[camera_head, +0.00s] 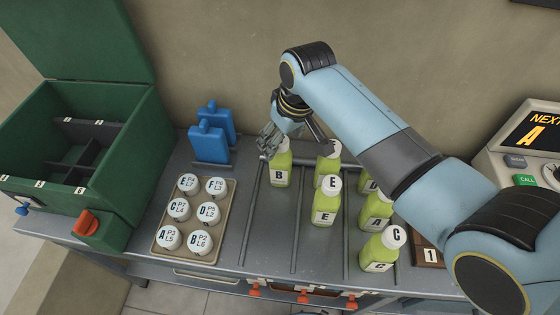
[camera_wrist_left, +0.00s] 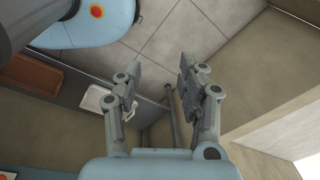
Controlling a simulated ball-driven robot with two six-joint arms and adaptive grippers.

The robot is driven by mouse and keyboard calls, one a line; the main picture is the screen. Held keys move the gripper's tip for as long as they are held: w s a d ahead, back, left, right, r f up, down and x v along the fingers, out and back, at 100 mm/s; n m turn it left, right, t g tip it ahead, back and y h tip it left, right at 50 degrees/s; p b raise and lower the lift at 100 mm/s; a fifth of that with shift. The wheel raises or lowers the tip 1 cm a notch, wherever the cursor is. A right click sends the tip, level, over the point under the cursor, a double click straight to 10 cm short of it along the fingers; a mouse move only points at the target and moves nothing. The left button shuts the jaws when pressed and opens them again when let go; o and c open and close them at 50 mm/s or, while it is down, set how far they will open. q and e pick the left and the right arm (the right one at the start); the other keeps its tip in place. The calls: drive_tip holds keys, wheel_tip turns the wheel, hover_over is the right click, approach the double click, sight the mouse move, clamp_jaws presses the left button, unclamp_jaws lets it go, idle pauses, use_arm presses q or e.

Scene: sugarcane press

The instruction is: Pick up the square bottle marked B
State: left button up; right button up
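The green square bottle marked B (camera_head: 279,178) stands upright at the far end of the leftmost lane of the metal rack in the head view. My right gripper (camera_head: 293,140), on the arm coming in from the right, is just above and behind it. Its fingers look spread, one close to the bottle's top left and one off to its right. Part of the bottle's top is hidden, and contact is unclear. My left gripper (camera_wrist_left: 158,78) shows in the left wrist view, open and empty; it is not in the head view.
Several other green bottles stand right of it, including a front E bottle (camera_head: 325,214) and a C bottle (camera_head: 378,255). Left are a tray (camera_head: 226,232) of round white-lidded containers, blue holders (camera_head: 208,143) and an open green box (camera_head: 140,140). A display console (camera_head: 500,160) is far right.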

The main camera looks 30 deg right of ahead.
sight(280, 161)
drive_tip(key=x, duration=0.3)
drive_tip(key=shift+f, duration=0.15)
clamp_jaws()
idle(0.3)
